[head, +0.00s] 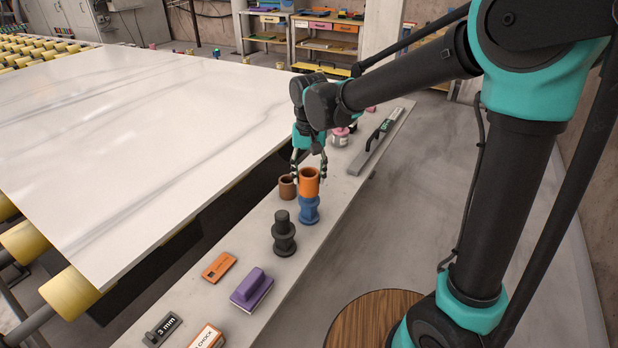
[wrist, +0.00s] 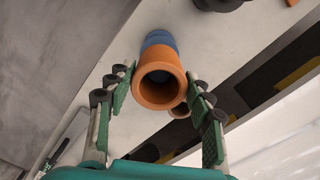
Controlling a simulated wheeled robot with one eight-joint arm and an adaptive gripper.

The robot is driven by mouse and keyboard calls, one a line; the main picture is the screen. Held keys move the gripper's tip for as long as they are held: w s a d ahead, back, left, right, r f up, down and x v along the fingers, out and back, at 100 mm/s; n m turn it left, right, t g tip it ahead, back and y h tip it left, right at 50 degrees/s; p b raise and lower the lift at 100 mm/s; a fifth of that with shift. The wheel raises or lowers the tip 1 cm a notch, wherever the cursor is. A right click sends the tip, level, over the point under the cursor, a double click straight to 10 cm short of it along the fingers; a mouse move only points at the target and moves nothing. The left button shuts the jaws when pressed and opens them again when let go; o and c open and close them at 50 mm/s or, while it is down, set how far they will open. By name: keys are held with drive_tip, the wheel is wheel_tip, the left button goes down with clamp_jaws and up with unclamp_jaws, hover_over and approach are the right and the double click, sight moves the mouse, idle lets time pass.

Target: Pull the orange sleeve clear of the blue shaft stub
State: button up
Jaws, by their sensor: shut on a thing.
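The orange sleeve (head: 309,186) is an upright open tube at the top of the blue shaft stub (head: 309,212), which stands on the narrow grey ledge. My gripper (head: 309,176) reaches down from above, with a finger on each side of the sleeve, and is shut on it. In the wrist view I look into the sleeve's open end (wrist: 149,92) between the green finger pads, with the blue stub (wrist: 159,38) showing beyond it. The sleeve hides the stub's top, so I cannot tell how far they overlap.
A brown cup (head: 287,188) stands close left of the sleeve. A black stepped shaft (head: 284,238) stands nearer. A purple block (head: 251,287) and orange card (head: 219,267) lie in front. A white slab (head: 130,130) is left.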

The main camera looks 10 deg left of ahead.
drive_tip(key=shift+r, duration=2)
wheel_tip(320, 180, up, 6)
idle(0.5)
